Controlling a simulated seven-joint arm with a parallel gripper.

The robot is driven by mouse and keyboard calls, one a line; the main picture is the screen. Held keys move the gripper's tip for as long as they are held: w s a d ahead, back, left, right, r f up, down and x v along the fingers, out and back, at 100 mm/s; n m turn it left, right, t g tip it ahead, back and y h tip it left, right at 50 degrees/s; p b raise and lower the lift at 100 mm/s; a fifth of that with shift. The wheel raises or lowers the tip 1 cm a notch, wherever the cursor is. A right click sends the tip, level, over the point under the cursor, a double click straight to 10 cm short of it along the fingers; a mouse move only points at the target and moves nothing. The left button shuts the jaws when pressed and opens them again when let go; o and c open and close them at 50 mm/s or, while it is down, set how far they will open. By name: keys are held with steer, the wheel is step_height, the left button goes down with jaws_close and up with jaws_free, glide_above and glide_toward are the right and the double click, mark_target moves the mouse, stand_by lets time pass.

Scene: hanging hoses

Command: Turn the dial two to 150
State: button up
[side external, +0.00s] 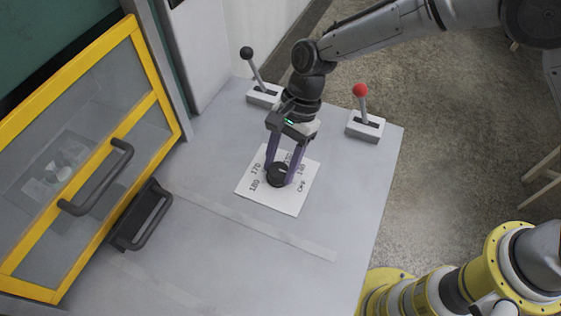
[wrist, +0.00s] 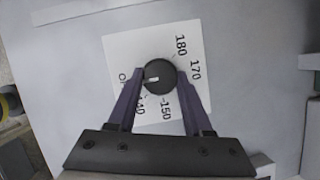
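The black round dial (side external: 277,176) sits on a white card (side external: 290,207) with printed numbers, on the grey table. In the wrist view the dial (wrist: 161,75) has a short white mark pointing left and slightly down, toward the OFF label. The 150 label (wrist: 165,108) is below the dial, with 140 to its left and 170 and 180 at the upper right. My gripper (side external: 280,172) reaches down over the card with its purple fingers on opposite sides of the dial, appearing to touch it. The fingers also show in the wrist view (wrist: 160,74).
A black-knobbed lever (side external: 256,72) and a red-knobbed lever (side external: 362,105) stand at the back of the table. A yellow-framed glass door (side external: 92,150) with a dark handle is at the left, with a drawer handle (side external: 147,218) beside it. The table front is clear.

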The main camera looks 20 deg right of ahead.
jaws_close()
steer(key=n, duration=0.2)
steer(key=n+g+h, duration=0.1)
steer(key=n, duration=0.1)
steer(key=shift+w+a+n, duration=0.15)
steer(key=shift+n, duration=0.25)
steer(key=n+g+h, duration=0.1)
steer(key=n+h, duration=0.1)
steer(key=n, duration=0.2)
steer(key=shift+a+n, duration=0.1)
steer(key=shift+n, duration=0.2)
steer(key=n, duration=0.2)
steer(key=n+h, duration=0.1)
steer(key=n, duration=0.1)
steer(key=shift+a+h, duration=0.15)
steer(key=shift+h, duration=0.15)
steer(key=shift+a+r+n+h, duration=0.1)
steer(key=shift+n+h, duration=0.7)
steer(key=shift+n, duration=1.3)
